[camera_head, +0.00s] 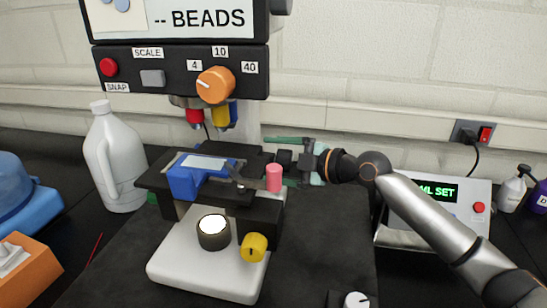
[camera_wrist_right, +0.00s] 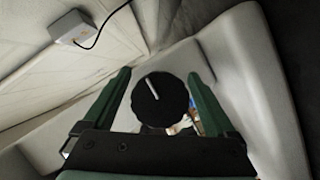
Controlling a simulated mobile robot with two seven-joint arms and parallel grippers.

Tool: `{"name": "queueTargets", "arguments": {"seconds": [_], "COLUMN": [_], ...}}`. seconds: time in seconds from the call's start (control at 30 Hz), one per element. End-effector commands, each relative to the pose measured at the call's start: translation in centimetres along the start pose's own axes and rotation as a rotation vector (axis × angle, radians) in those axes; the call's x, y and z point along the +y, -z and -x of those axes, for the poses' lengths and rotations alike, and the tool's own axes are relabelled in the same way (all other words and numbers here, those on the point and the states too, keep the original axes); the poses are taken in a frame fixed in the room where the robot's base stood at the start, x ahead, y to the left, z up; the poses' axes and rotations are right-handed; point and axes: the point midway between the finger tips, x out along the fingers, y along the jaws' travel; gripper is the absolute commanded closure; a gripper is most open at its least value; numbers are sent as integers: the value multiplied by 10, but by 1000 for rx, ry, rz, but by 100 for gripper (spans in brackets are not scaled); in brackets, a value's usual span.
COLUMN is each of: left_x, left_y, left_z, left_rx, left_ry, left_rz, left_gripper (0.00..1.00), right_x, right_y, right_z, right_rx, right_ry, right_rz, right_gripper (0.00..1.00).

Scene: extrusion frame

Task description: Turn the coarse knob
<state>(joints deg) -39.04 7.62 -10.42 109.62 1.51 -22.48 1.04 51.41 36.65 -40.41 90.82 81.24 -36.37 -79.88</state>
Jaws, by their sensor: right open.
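The coarse knob seems to be the black round knob (camera_head: 284,157) on the right side of the microscope. It is large in the right wrist view (camera_wrist_right: 160,98), with a white pointer line tilted up and left. My right gripper (camera_head: 279,160) reaches in from the right with its two green fingers apart. In the right wrist view the fingers (camera_wrist_right: 159,75) stand on either side of the knob, with a visible gap on each side. My left gripper is not in view.
A yellow knob (camera_head: 253,246) sits lower. A white jug (camera_head: 113,160) stands left, and a device with a green display (camera_head: 455,210) stands right.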

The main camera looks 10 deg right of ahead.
Motion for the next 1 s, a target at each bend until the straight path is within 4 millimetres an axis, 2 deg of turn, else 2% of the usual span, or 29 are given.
{"name": "queueTargets", "arguments": {"seconds": [0.2,0.9,1.0], "left_x": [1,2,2], "left_y": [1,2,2], "left_z": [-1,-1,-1], "left_rx": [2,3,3], "left_ry": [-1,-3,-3], "left_rz": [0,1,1], "left_gripper": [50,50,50], "right_x": [0,0,0], "right_y": [0,0,0], "right_z": [0,0,0], "right_rx": [0,0,0], "right_ry": [-1,-1,0], "right_rz": [0,0,-1], "right_gripper": [10,89,93]}}
